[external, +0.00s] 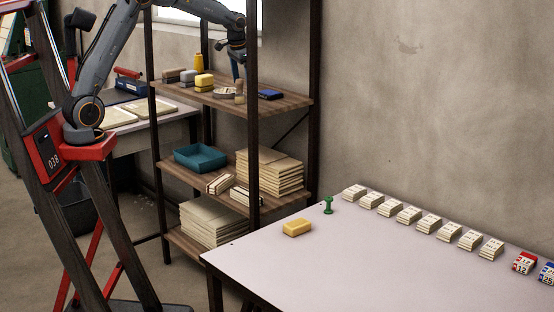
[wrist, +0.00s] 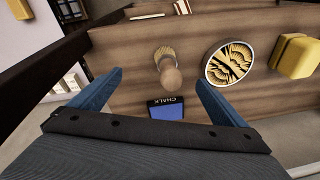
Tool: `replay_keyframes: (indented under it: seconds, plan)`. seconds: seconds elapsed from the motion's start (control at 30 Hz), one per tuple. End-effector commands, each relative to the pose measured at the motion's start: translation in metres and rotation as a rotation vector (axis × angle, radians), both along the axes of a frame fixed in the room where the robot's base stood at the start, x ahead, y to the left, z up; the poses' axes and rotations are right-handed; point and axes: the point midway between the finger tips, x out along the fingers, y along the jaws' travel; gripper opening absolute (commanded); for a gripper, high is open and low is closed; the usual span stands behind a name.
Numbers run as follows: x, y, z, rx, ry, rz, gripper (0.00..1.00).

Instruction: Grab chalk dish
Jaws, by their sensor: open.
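A small blue dish (wrist: 166,111) with "CHALK" lettered on its rim lies on the wooden shelf, low in the middle of the wrist view. In the external view the blue dish (external: 270,95) is at the right end of the upper shelf. My gripper (wrist: 159,77) is open and empty, its two blue fingers spread to the left and right of the dish. The dish's near end is hidden by my gripper body. In the external view my gripper (external: 237,68) is above the shelf, partly behind a dark post; its fingers are hard to make out.
A round-topped wooden brush (wrist: 168,74) stands just beyond the dish, between my fingertips. A round dish with a leaf pattern (wrist: 230,63) and a yellow block (wrist: 294,55) are to its right. Dark shelf posts (external: 253,140) stand close to my arm. The table (external: 340,265) is separate.

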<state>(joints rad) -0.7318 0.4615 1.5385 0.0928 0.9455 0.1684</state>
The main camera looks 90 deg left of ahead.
Motion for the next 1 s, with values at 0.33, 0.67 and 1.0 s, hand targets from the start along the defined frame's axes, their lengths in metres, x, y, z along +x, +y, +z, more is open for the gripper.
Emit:
replay_keyframes:
  seconds: [0.33,0.67,1.0]
  plan:
    - [0.065,0.082,0.01,0.038,-0.224,0.23,0.96]
    - [0.075,0.094,-0.009,0.039,-0.24,0.246,0.96]
    - [0.09,0.101,-0.049,0.038,-0.239,0.245,0.96]
